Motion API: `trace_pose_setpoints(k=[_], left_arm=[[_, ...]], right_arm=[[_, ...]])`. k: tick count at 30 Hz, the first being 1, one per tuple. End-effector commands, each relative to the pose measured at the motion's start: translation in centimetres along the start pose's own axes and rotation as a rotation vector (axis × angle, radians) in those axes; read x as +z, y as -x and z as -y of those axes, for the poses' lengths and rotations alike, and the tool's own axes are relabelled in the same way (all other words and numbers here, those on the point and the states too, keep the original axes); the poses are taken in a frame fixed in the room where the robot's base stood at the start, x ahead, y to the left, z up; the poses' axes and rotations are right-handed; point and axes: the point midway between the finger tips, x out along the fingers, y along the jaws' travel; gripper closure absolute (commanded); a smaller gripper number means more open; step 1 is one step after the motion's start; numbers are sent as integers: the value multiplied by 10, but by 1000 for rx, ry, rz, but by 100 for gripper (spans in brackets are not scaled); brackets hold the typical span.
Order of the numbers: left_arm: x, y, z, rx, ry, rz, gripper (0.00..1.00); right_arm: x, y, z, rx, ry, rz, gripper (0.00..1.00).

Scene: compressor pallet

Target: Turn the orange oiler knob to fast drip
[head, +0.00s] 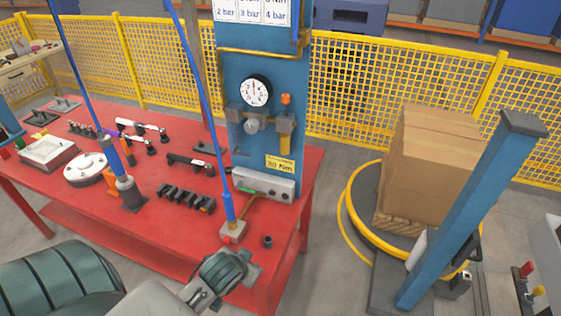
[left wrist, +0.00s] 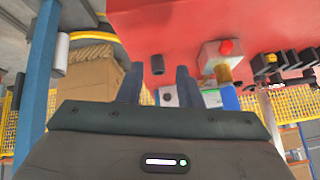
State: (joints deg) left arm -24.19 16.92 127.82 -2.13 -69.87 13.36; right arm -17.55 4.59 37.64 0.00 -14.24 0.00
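The orange oiler knob (head: 286,99) sits on top of the oiler at the right of the air unit on the blue panel, beside the round gauge (head: 254,92). A yellowish bowl (head: 285,145) hangs below it. I cannot make out the knob's setting. My left gripper (head: 240,272) is low over the front right corner of the red table, well below the knob and apart from it. In the left wrist view its two fingers (left wrist: 158,80) stand apart with nothing held between them. I cannot make out the knob in that view. My right gripper is not in view.
The red table (head: 180,232) carries a small box with a blue tool (head: 228,205), a dark cylinder (head: 267,241) and a grey valve block (head: 263,184). Blue hoses hang above. A carton (head: 430,165) and slanted blue post (head: 465,215) stand at right.

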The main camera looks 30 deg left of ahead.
Motion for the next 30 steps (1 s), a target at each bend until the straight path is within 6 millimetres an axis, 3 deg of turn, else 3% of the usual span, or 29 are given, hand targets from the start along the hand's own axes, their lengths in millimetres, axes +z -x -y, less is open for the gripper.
trace_pose_setpoints(k=[1,8,12,15,18,21,30], left_arm=[[-32,11,14,-19,9,-73,68],[-152,28,64,-55,83,-409,68],[-236,62,94,-32,114,-643,68],[-287,91,109,4,124,-791,68],[-319,114,118,40,129,-886,68],[-336,127,122,64,130,-935,68],[-360,120,124,73,139,-950,68]], right_arm=[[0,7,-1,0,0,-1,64],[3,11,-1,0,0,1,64],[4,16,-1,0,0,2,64],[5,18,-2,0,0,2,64],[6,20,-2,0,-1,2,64],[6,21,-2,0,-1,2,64],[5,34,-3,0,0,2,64]])
